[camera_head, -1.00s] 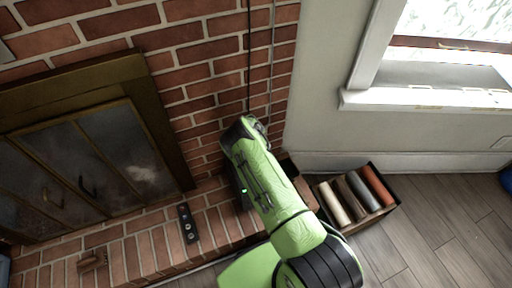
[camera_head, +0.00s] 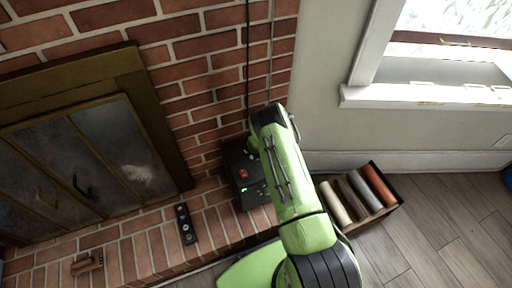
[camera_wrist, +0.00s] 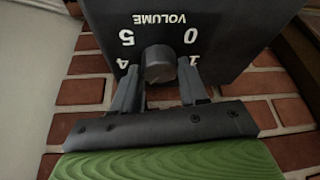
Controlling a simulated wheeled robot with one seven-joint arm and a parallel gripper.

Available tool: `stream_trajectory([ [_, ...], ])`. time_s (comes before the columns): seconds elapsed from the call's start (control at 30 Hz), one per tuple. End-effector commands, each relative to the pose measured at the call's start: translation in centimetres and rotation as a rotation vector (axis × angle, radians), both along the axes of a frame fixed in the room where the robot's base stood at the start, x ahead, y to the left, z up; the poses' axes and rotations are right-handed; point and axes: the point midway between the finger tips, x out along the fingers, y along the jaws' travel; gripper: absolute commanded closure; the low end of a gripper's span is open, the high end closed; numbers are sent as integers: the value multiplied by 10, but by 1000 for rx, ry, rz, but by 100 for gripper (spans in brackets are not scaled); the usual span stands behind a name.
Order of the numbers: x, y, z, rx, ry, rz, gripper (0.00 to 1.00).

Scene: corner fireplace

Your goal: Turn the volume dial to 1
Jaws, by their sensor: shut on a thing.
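The black volume box (camera_head: 236,160) stands on the brick hearth against the brick wall, partly hidden by my arm in the head view. The wrist view shows its face (camera_wrist: 215,20) with VOLUME and the numbers 5, 0, 4 and 1 upside down. The round grey volume dial (camera_wrist: 158,64) sits between my gripper's fingers (camera_wrist: 158,85), and the gripper is shut on it. Which number the dial points to is not clear. In the head view my gripper (camera_head: 253,145) is at the right side of the box, with the dial hidden.
A red switch (camera_head: 243,174) and a green light are on the box's top. A black remote-like strip (camera_head: 186,224) and a small wooden object (camera_head: 87,263) lie on the hearth. A crate (camera_head: 393,208) of rolls stands right of my arm. A fireplace (camera_head: 90,150) is at left.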

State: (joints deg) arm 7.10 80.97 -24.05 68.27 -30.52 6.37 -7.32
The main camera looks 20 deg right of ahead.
Motion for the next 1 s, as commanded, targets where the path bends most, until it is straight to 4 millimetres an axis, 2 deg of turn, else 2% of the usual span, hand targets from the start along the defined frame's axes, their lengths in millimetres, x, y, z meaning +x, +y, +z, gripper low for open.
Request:
stream_trajectory([
  [0.7, 4, -5, 1, -1, -8, 674, 87],
  [1.0, 5, -4, 1, 2, -6, 898, 87],
])
